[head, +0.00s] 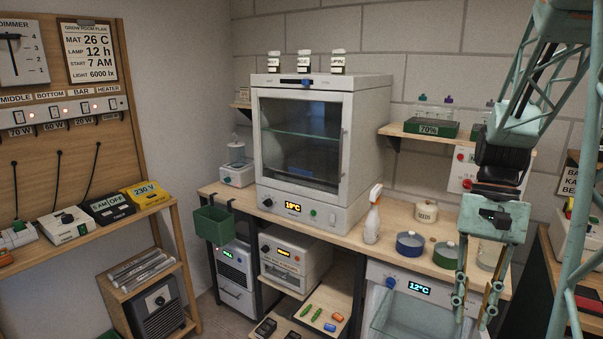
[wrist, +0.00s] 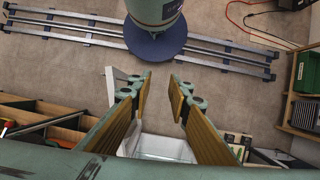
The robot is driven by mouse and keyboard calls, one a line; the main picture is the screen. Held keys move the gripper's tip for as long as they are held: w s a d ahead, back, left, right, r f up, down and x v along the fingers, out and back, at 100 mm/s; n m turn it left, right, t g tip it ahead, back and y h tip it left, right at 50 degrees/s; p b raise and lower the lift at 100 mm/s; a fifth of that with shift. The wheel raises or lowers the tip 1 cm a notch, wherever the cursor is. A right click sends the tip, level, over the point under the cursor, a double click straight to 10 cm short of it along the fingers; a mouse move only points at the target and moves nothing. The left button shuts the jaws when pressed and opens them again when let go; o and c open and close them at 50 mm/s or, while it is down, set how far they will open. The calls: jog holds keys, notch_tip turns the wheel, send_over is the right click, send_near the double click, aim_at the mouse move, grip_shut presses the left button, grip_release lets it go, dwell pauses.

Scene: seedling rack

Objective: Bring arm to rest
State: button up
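My gripper (head: 476,304) hangs at the right of the head view, pointing down in front of the wooden bench. Its green-grey fingers stand apart with nothing between them. In the wrist view my gripper (wrist: 160,92) shows two fingers with tan pads and a clear gap. Below the gap is the open-topped white box with a clear front, the cooler (head: 400,312), also seen in the wrist view (wrist: 163,147). My arm's links rise from the gripper to the top right of the head view.
On the bench (head: 398,245) stand a glass-doored cabinet (head: 283,200), a spray bottle (head: 372,222), a blue pot (head: 410,244), a green pot (head: 445,255) and a seed jar (head: 426,211). A wall shelf (head: 392,131) holds a green tray. The wrist view shows bare floor (wrist: 70,65).

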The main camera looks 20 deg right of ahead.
jog(key=s+a+r+n+t+h, duration=0.1)
jog(key=a+r+n+t+h, duration=0.35)
jog(key=a+r, duration=0.8)
jog(key=s+a+r+n+t+y+b, duration=0.1)
jog(key=s+a+n, duration=0.4)
jog(key=a, duration=1)
jog(key=shift+s+r+t+y, duration=0.15)
jog(key=shift+s+t+y, duration=0.2)
jog(key=shift+s+t, duration=0.65)
jog(key=shift+s+d+g, duration=0.1)
jog(key=shift+s+g, duration=0.1)
jog(key=shift+g, duration=0.05)
